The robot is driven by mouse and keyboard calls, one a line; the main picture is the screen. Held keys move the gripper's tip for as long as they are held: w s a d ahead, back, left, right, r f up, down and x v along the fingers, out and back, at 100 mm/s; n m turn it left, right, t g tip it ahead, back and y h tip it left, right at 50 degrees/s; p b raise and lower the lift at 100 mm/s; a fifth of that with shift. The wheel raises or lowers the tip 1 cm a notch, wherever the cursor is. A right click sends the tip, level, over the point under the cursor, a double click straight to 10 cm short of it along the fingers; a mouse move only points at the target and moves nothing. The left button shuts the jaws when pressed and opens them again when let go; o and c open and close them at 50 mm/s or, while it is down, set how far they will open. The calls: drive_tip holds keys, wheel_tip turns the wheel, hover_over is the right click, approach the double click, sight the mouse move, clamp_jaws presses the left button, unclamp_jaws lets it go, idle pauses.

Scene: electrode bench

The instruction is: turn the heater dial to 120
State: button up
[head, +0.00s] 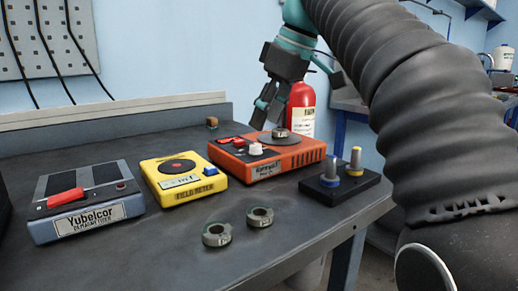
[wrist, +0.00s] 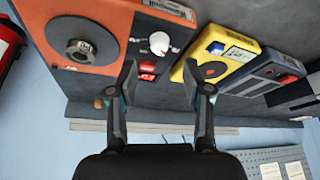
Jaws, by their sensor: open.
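The orange heater (head: 290,160) stands at the back right of the bench, with a round plate on top bearing a grey ring (head: 280,132). Its white dial (head: 256,149) is on the dark front panel beside red switches (head: 238,143). In the wrist view the dial (wrist: 158,42) lies just beyond and between the fingertips, with a small red mark on it. Scale numbers are too small to read. My gripper (wrist: 160,68) is open and empty, and it does not touch the dial. In the head view it hangs above and behind the heater.
A yellow field meter (head: 182,178) and a blue-grey Yubelcor demagnetizer (head: 85,205) stand left of the heater. Two loose rings (head: 217,234) lie in front. A black stand with two posts (head: 338,184) is right. A red extinguisher (head: 301,108) stands behind.

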sight(256, 145)
drive_tip(key=b+x, duration=0.1)
drive_tip(key=x, duration=0.4)
drive_tip(key=shift+a+f, duration=0.15)
drive_tip(key=shift+f, duration=0.15)
clamp_jaws()
